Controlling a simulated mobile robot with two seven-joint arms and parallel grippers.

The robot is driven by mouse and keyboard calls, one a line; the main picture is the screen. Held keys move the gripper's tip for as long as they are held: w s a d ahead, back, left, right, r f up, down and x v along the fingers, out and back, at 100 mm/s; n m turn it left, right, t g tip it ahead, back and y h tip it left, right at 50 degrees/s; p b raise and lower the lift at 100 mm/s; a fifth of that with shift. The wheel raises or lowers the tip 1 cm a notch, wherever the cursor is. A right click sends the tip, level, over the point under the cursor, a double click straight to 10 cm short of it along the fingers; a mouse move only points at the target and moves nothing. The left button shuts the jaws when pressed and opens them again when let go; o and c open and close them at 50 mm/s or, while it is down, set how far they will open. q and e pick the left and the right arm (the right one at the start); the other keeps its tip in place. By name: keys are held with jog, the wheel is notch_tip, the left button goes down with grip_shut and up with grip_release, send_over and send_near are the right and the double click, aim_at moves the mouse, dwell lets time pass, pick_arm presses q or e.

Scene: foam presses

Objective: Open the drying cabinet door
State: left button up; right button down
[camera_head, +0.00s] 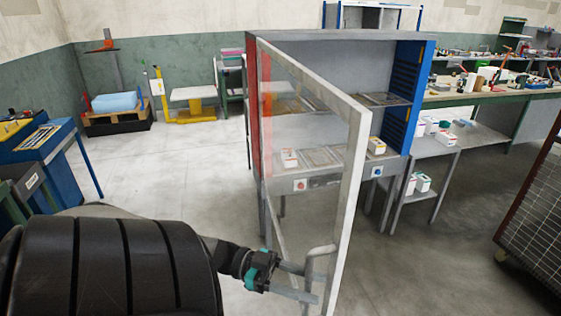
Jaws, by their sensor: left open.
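The drying cabinet (340,45) stands in the middle with its front open to view. Its glazed, light-framed door (352,185) hangs from the cabinet's left side and stands swung well out towards me. A grey bar handle (318,252) is low on the door's free edge. My left gripper (312,285) is at this handle, coming from the left, with its two fingers apart. The fingertips are beside or around the handle bar; I cannot tell whether they touch it. My right gripper is not in view.
Shelves inside the cabinet hold trays (380,99) and small white boxes (376,145). A workbench (490,98) and low table (445,140) stand at the right, with a mesh cart (535,220) nearer. A blue cabinet (68,165) is at the left. The floor (185,175) between is clear.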

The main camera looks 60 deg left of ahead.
pick_arm(q)
jog(key=b+v, duration=0.3)
jog(key=v, duration=1.2)
jog(key=shift+a, duration=0.1)
jog(key=s+d+f+n+y+b, duration=0.15)
jog(key=f+n+y+b, duration=0.45)
jog(key=f, duration=1.3)
jog(key=s+f+n+y+b, duration=0.25)
jog(key=f+y, duration=0.55)
jog(key=f, duration=1.1)
jog(key=s+d+f+g+b, duration=0.3)
jog(key=s+d+f+g, duration=0.1)
jog(key=d+f, duration=0.7)
jog(key=s+d+f+g+b, duration=0.4)
jog(key=s+d+f, duration=0.3)
jog(key=d+f, duration=0.4)
jog(key=shift+s+d+f+g+y, duration=0.2)
jog(key=shift+d+f+g+y, duration=0.1)
jog(key=shift+d+g, duration=0.4)
